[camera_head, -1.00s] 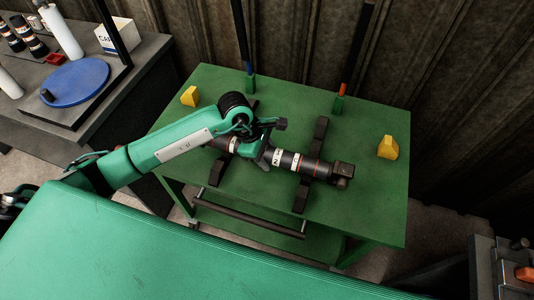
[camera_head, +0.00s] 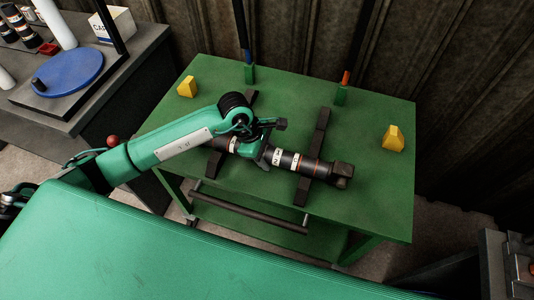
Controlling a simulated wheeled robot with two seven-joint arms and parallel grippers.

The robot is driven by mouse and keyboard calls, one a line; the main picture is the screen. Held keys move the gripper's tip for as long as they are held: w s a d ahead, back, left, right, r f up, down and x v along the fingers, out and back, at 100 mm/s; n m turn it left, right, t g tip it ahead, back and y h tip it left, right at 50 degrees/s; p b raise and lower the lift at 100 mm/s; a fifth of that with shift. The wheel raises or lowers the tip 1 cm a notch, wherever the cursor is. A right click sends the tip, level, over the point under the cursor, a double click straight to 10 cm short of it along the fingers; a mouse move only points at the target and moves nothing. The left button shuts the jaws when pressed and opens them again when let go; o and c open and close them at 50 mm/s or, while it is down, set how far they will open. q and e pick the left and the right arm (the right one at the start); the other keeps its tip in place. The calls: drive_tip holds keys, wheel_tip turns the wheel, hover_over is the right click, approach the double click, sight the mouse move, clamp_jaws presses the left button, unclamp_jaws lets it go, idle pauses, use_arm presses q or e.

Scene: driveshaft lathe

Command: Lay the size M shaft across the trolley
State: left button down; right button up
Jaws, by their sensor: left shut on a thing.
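The dark shaft (camera_head: 311,167) with white bands and thin red rings lies across two black supports on the green trolley (camera_head: 374,201). Its lettering is too small to read surely. The right support (camera_head: 305,189) is under the shaft's right part, and the left support (camera_head: 214,166) is near its left part. My left gripper (camera_head: 262,155) is shut on the shaft near its middle. My arm hides part of the shaft's left half. Whether the shaft rests fully on both supports I cannot tell. My right gripper is not in view.
Yellow blocks stand at the trolley's left (camera_head: 187,87) and right (camera_head: 393,138). A grey bench with a blue disc (camera_head: 74,84) is at the left. The trolley's front right is clear.

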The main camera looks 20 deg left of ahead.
use_arm(q)
drive_tip(key=shift+w, duration=0.1)
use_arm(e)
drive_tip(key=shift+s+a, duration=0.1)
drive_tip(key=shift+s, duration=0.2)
use_arm(q)
drive_tip(key=c, duration=0.9)
unclamp_jaws()
drive_tip(key=shift+o, duration=1.2)
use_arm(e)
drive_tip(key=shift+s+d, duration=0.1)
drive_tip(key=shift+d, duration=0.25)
use_arm(q)
drive_tip(key=shift+f, duration=0.15)
drive_tip(key=shift+a+r, duration=0.1)
drive_tip(key=shift+r, duration=0.1)
drive_tip(key=b+v, duration=0.1)
drive_tip(key=v, duration=1.1)
drive_tip(key=shift+r+b, duration=0.25)
drive_tip(key=shift+b, duration=0.1)
drive_tip(key=shift+a+r, duration=0.15)
drive_tip(key=shift+r, duration=0.4)
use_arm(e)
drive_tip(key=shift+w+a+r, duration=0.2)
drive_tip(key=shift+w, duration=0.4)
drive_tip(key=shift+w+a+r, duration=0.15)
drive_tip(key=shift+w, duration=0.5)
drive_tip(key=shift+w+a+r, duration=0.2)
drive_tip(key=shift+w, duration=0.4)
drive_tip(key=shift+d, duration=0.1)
